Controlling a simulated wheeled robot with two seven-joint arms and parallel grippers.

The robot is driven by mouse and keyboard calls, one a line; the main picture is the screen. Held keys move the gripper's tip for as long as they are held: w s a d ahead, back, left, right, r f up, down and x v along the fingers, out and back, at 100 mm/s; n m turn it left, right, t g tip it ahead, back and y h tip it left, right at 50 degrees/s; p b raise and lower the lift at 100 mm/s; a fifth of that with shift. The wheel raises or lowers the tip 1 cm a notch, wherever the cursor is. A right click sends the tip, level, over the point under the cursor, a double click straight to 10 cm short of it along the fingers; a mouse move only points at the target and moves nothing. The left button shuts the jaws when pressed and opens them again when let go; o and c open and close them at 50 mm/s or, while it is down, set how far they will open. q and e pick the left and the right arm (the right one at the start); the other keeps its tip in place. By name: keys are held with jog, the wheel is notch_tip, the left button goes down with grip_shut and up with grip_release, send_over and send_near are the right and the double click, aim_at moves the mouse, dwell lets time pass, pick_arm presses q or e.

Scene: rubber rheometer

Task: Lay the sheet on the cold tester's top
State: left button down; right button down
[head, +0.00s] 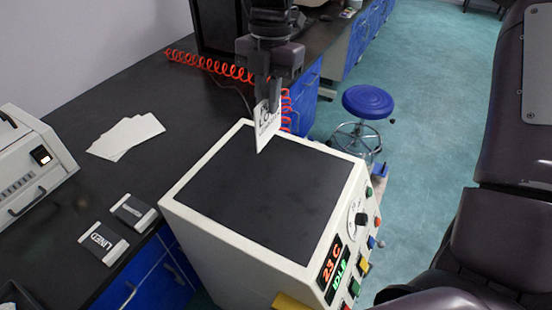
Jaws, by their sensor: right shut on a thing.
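The tester (268,190) is a white box with a flat black top and a front panel on its right side; its display reads 23 C and IDLE. The sheet hangs upright, on edge, over the far edge of the black top. Its lower corner is at or just above the top; I cannot tell if it touches. My left gripper is not in view.
White sheets (127,136) lie on the black bench to the left. Two small labelled packets (103,243), one marked LINED, lie near the bench's front edge. Another white machine (35,160) stands at far left. A red coiled hose (215,67) runs behind. A blue stool (368,101) stands on the floor.

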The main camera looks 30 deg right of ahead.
aim_at(269, 134)
notch_tip(269, 134, down, 9)
jog(key=shift+d+f, duration=0.1)
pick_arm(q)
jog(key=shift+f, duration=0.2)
pick_arm(e)
notch_tip(269, 134, down, 5)
jog(key=shift+r, duration=0.1)
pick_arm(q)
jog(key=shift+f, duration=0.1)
pick_arm(e)
jog(key=shift+s+f, duration=0.1)
jog(key=shift+f, duration=0.1)
jog(key=c, duration=1.4)
grip_release()
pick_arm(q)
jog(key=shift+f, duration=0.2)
